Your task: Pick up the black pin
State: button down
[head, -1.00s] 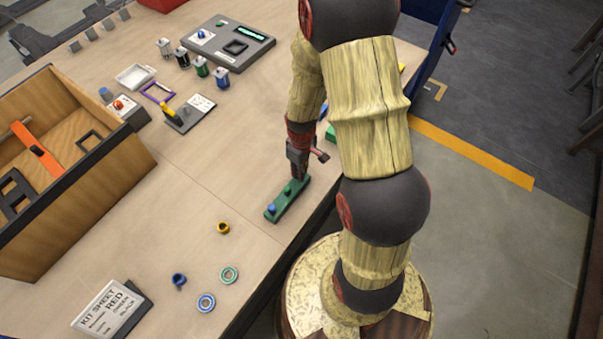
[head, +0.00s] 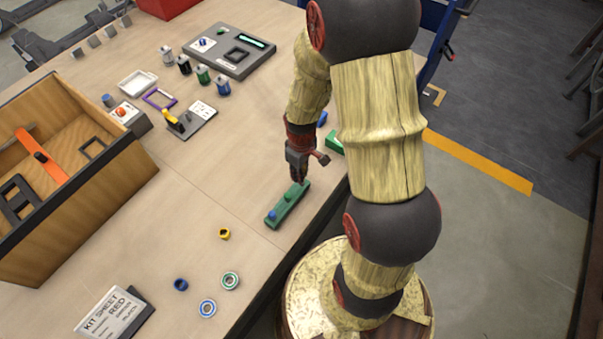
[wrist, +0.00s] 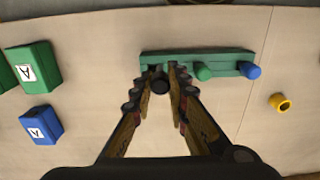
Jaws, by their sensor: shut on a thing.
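The black pin (wrist: 160,87) shows in the wrist view as a dark round end between my fingers. My gripper (wrist: 161,78) is shut on it, over the left end of the green block (wrist: 225,60). The pin overlaps the block's near edge there, and I cannot tell if it is clear of the block. A green pin (wrist: 203,73) and a blue pin (wrist: 252,71) stand further right on the block. In the head view my gripper (head: 299,180) is at the far end of the green block (head: 280,215) and hides the black pin.
A yellow ring (head: 224,234) and several other rings lie left of the block. A wooden crate (head: 120,180) stands at the left. Green and blue boxes (wrist: 42,125) lie left in the wrist view. The table's edge runs close right of the block.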

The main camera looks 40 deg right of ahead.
jog(key=s+a+r+p, duration=0.2)
jog(key=s+a+r, duration=0.6)
jog(key=s, duration=0.1)
jog(key=shift+s+p, duration=0.25)
jog(key=shift+p, duration=0.15)
jog(key=shift+r, duration=0.1)
